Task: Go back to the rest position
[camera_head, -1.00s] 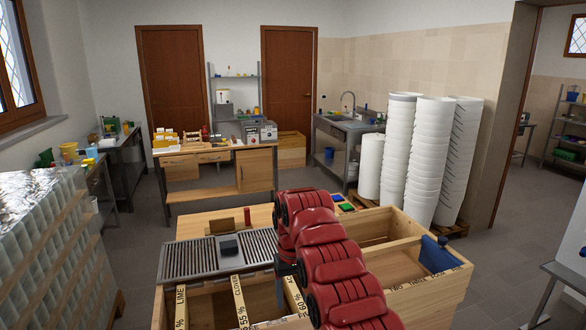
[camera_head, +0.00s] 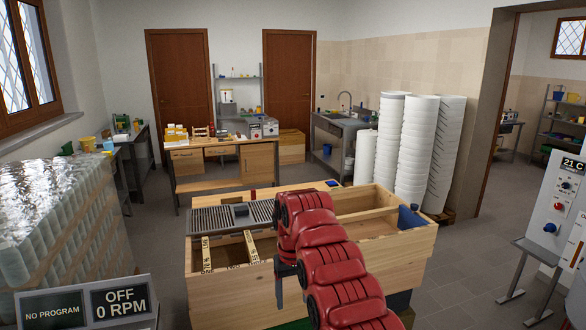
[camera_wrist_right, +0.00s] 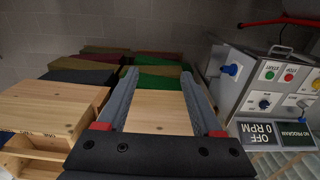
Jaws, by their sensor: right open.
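My red right arm (camera_head: 335,270) rises from the bottom of the head view and hides part of the wooden crate bench behind it. My right gripper (camera_head: 279,288) shows only as a small dark piece beside the arm; the rest is hidden. In the right wrist view the right gripper (camera_wrist_right: 160,92) has its two grey fingers wide apart, with nothing between them. Pale wood shows beyond the gap. My left gripper is in neither view.
The wooden crate bench (camera_head: 215,285) with a slatted metal grate (camera_head: 215,219) stands ahead. Wrapped jars (camera_head: 55,225) and an "OFF 0 RPM" sign (camera_head: 120,303) are at left. A white control panel (camera_head: 560,215) stands at right, with open floor (camera_head: 470,270) before it.

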